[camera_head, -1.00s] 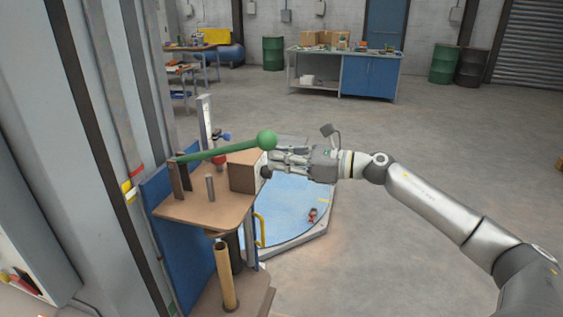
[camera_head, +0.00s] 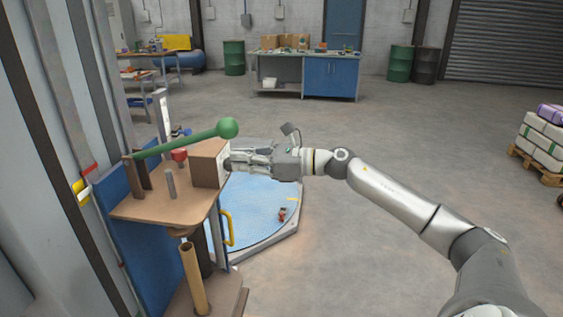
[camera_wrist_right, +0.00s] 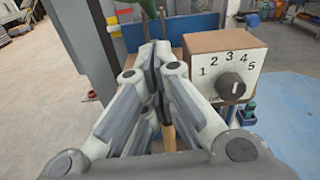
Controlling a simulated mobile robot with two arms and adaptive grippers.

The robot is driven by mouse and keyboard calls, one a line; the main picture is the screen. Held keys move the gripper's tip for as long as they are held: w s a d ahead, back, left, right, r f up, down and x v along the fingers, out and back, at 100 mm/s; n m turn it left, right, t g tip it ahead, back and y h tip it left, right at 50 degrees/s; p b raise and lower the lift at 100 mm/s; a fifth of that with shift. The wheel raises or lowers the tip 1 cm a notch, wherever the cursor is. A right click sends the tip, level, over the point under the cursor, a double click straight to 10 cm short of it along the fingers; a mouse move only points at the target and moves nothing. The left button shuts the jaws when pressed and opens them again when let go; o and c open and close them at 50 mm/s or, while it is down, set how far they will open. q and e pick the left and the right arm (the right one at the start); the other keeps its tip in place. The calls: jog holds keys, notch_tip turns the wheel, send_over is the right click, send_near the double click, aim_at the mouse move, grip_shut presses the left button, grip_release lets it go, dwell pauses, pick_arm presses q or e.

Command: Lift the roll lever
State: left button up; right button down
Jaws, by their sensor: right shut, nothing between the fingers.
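The roll lever (camera_head: 185,143) is a green bar with a round green knob at its right end. It slopes up to the right above the brown machine shelf (camera_head: 135,208). My right gripper (camera_head: 229,160) is shut and empty, a little below the knob and in front of the box (camera_head: 208,163). In the right wrist view, the shut fingers (camera_wrist_right: 157,48) point toward the shelf, and a bit of green lever (camera_wrist_right: 150,8) shows just above their tips. I see no clear contact with the lever. My left gripper is not in view.
The box has a black dial (camera_wrist_right: 231,86) with numbers 1 to 5. A grey post (camera_head: 170,183) and a red knob (camera_head: 180,155) stand on the shelf. A blue platform (camera_head: 255,205) with a yellow handle (camera_head: 227,228) lies below. Open floor lies right, with a loaded pallet (camera_head: 538,165).

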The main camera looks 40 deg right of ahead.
jog(key=s+d+r+b, duration=0.3)
jog(key=s+d+b, duration=0.2)
jog(key=s+d, duration=0.1)
jog(key=shift+s, duration=0.65)
jog(key=shift+d+r, duration=0.1)
jog(key=shift+d, duration=0.05)
dwell(0.3)
